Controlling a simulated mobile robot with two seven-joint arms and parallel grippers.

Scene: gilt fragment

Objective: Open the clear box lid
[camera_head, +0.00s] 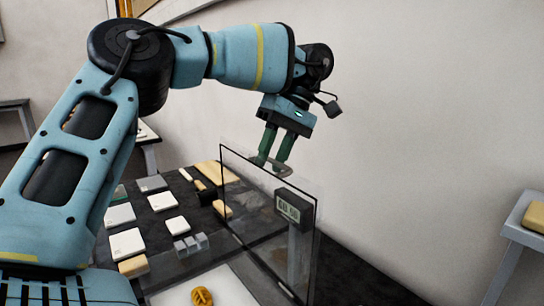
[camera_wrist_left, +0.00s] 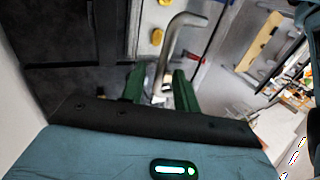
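The clear lid (camera_head: 255,205) is a see-through panel with a thin dark edge. It stands roughly upright in the head view, above the right side of a white surface (camera_head: 225,286). A bent metal handle (camera_wrist_left: 181,22) shows in the left wrist view; in the head view it is at the lid's top edge (camera_head: 283,169). My left gripper (camera_head: 272,160) has its green fingers at that edge. In the wrist view the fingers (camera_wrist_left: 160,90) are apart, with the handle's end between them; contact is unclear. My right gripper is not in view.
A gold ribbed fragment (camera_head: 202,297) lies on the white surface. A dark digital display (camera_head: 289,208) on a grey post stands by the lid. Several white boxes (camera_head: 126,243) and small blocks lie on the dark table at left. A wall is behind; a side table (camera_head: 517,226) stands at right.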

